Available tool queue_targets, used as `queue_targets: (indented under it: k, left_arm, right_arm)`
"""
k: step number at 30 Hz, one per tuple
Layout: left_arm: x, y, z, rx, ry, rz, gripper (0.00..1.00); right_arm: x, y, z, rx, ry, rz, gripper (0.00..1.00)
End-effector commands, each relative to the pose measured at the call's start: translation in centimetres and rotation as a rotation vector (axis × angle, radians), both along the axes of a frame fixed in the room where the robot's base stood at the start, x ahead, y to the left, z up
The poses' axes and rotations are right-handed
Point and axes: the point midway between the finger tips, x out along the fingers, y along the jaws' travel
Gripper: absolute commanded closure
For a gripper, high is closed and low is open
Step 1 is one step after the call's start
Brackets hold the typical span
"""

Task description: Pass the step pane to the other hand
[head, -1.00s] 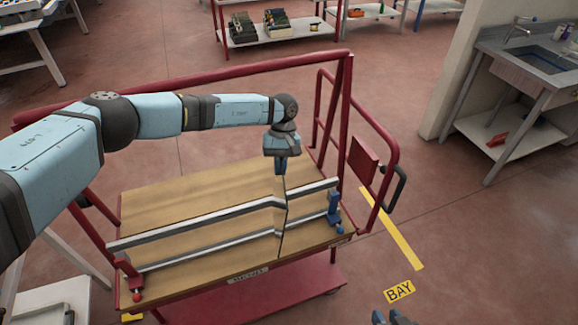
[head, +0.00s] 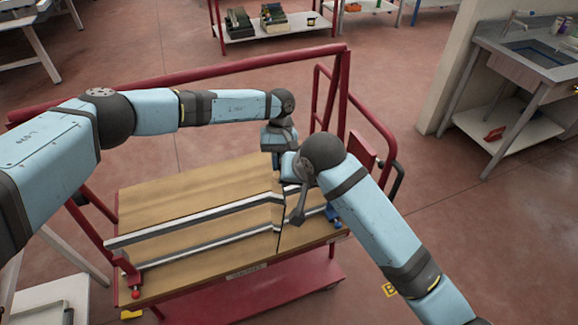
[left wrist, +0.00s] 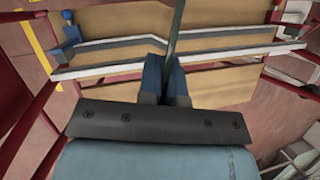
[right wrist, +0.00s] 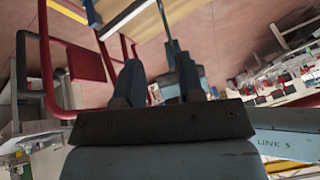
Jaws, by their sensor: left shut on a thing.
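The step pane (head: 279,232) is clear glass, seen nearly edge-on as a thin dark line hanging over the trolley's wooden deck. In the left wrist view the pane (left wrist: 175,30) is a dark greenish strip running out from between my left fingers. My left gripper (left wrist: 167,68) is shut on its upper edge; in the head view it is partly hidden by my right arm. My right gripper (right wrist: 158,68) is open, its fingers apart, close by on the right side of the pane. I cannot tell whether it touches the glass.
The red trolley (head: 180,72) has a wooden deck (head: 150,205) crossed by metal rails (head: 190,221), with red and blue end clamps. Its red side frame stands close behind my right arm. A sink bench (head: 500,60) is at the right. Red floor around is open.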

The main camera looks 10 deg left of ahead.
Motion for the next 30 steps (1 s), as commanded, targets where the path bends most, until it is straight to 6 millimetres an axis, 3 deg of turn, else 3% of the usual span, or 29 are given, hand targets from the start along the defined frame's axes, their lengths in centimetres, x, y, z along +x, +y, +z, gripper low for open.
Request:
queue_targets:
  k: [3, 6, 11, 30]
  left_arm:
    - [0.0, 0.0, 0.1, -0.001, 0.000, 0.000, 1.00]
    - [0.0, 0.0, 0.1, -0.001, 0.000, 0.000, 1.00]
    - [0.0, 0.0, 0.1, -0.001, 0.000, 0.000, 1.00]
    - [0.0, 0.0, 0.1, -0.001, 0.000, 0.000, 1.00]
  right_arm:
    - [0.0, 1.0, 2.1, -0.079, 0.005, 0.033, 0.65]
    - [-0.1, 1.3, 2.9, -0.123, 0.011, 0.047, 0.65]
    - [0.0, 1.6, 2.7, -0.149, 0.017, 0.055, 0.65]
    - [3.4, 4.0, -6.7, -0.147, 0.016, 0.053, 0.65]
